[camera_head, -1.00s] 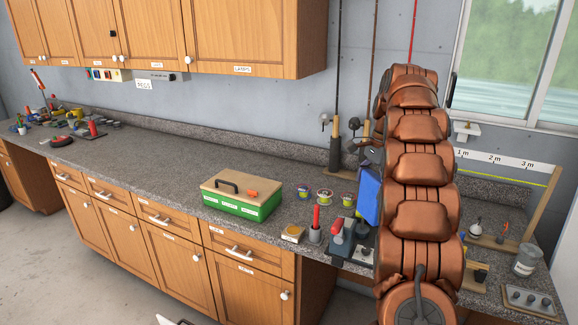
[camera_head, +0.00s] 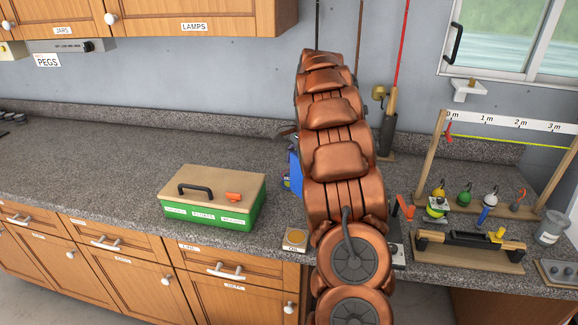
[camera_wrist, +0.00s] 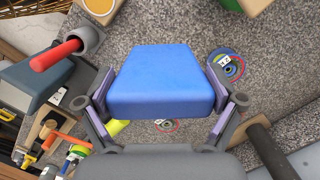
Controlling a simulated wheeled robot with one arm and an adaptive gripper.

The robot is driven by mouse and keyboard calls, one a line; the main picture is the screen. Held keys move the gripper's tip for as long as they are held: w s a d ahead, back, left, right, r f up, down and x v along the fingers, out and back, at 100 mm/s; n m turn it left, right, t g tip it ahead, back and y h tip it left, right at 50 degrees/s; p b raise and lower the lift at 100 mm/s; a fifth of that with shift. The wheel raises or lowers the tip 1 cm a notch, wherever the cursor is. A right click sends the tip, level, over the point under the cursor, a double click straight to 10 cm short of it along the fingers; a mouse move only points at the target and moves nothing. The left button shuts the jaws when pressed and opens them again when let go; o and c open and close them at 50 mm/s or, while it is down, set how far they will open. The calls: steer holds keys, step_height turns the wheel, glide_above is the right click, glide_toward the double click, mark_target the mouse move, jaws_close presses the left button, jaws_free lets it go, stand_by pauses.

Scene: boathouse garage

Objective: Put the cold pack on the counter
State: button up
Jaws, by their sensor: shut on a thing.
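The cold pack is a blue block (camera_wrist: 163,80), seen large in the middle of the wrist view. My gripper (camera_wrist: 164,104) is shut on it, with one finger at each side. In the head view a strip of the blue pack (camera_head: 295,174) shows left of my copper arm, which hides the rest of it and most of the gripper. The grey speckled counter (camera_head: 120,165) runs along the wall and also lies behind the pack in the wrist view (camera_wrist: 285,75). I cannot tell the height of the pack over it.
A green box with a wooden lid (camera_head: 213,198) stands left of my arm. A wooden rack with floats (camera_head: 488,205) and a level on a board (camera_head: 468,248) are at right. Round spools (camera_wrist: 226,65) lie near the pack. The counter's left stretch is mostly clear.

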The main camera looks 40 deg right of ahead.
mark_target(297, 193)
steer(key=shift+f, duration=0.2)
steer(key=shift+r, duration=0.1)
steer(key=shift+a, duration=0.15)
steer(key=shift+f+b, duration=0.7)
steer(key=shift+f, duration=1.85)
steer(key=shift+f, duration=0.15)
steer(key=shift+f, duration=0.55)
steer(key=shift+f+b, duration=0.25)
steer(key=shift+b, duration=0.1)
steer(key=o, duration=1.1)
